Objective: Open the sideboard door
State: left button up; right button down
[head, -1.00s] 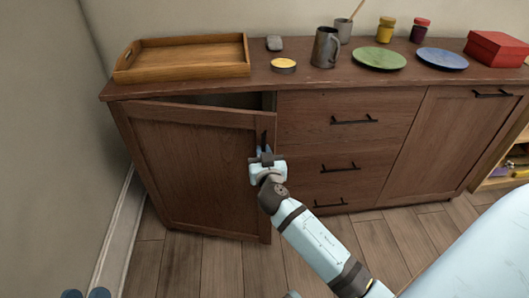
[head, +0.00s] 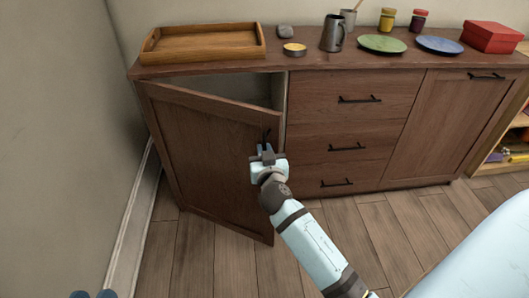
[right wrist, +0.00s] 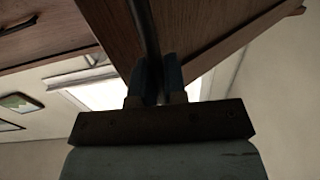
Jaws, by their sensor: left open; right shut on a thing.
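The brown wooden sideboard (head: 345,92) stands against the wall. Its left door (head: 207,150) is partly open, hinged at the left, with its right edge swung out toward me and a gap above it into the cabinet. My right gripper (head: 265,150) is shut on the door's dark vertical handle (head: 266,136), near the door's right edge. In the right wrist view the fingers (right wrist: 160,78) close around the dark handle bar (right wrist: 143,25) beside the wooden door (right wrist: 108,28). Only the fingertips of my left gripper (head: 93,294) show at the bottom left edge; it is open and away from the sideboard.
A wall (head: 60,120) is close at left. Wooden floor (head: 205,255) in front is clear.

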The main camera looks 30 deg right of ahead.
jog(key=shift+s+a, duration=0.15)
jog(key=shift+a, duration=0.1)
dwell(0.3)
jog(key=c, duration=1.2)
grip_release()
jog(key=shift+d, duration=0.1)
